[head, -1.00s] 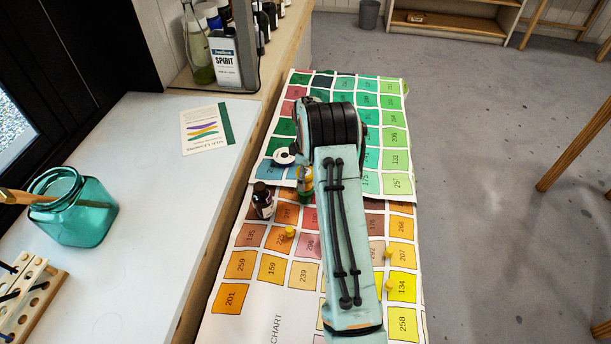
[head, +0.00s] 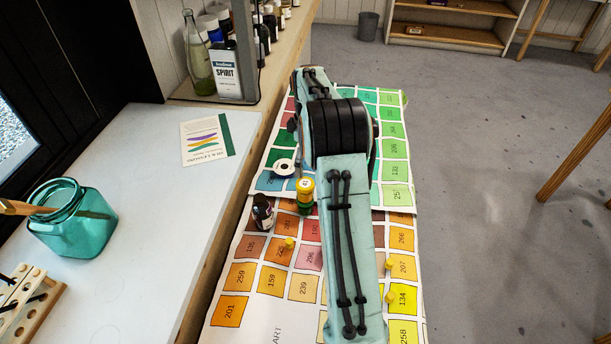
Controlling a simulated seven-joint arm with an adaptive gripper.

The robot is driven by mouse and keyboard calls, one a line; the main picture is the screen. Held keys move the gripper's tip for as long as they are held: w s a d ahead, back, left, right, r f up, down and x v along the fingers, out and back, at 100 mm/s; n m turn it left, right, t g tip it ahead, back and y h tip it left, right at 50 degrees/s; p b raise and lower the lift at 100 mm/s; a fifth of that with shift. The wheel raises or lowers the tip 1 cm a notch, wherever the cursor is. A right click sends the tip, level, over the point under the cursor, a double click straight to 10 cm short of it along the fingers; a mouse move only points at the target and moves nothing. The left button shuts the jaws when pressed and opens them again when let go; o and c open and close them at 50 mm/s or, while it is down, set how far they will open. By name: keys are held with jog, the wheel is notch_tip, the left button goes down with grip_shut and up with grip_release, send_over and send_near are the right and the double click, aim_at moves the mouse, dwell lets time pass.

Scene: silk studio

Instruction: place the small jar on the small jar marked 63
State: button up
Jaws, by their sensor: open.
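A small jar (head: 305,187) with a yellow top stands on the colour chart, just left of my arm. Green shows directly beneath the yellow; I cannot tell whether this is one jar or two stacked. No mark 63 can be read on it. A small dark bottle or jar (head: 262,212) with a pale label stands to its left, near the chart's left edge. My gripper is not in view; my arm reaches over the middle of the chart and hides what lies beneath it.
The colour chart (head: 272,308) has numbered squares. A white ring-like item (head: 284,167) and yellow pegs (head: 290,243) lie on it. At left, a white worktop (head: 150,240) holds a teal glass jar (head: 72,225), a wooden rack (head: 28,305) and a leaflet (head: 203,141). Bottles and a SPIRIT tin (head: 226,72) stand behind.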

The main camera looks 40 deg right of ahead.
jog(key=s+a+r+m, duration=0.1)
jog(key=s+a+r, duration=0.4)
jog(key=a, duration=0.3)
jog(key=s+a+r+m, duration=0.1)
jog(key=s+a+r, duration=0.4)
jog(key=a+r, duration=0.15)
jog(key=s+a+f+m, duration=0.1)
jog(key=s+a+f, duration=0.1)
jog(key=s+a, duration=0.3)
jog(key=s+a+f+m, duration=0.1)
jog(key=s+a, duration=0.4)
jog(key=s, duration=0.9)
jog(key=shift+a+f+m+y, duration=0.3)
jog(key=shift+f+m+y, duration=0.1)
jog(key=shift+m, duration=0.4)
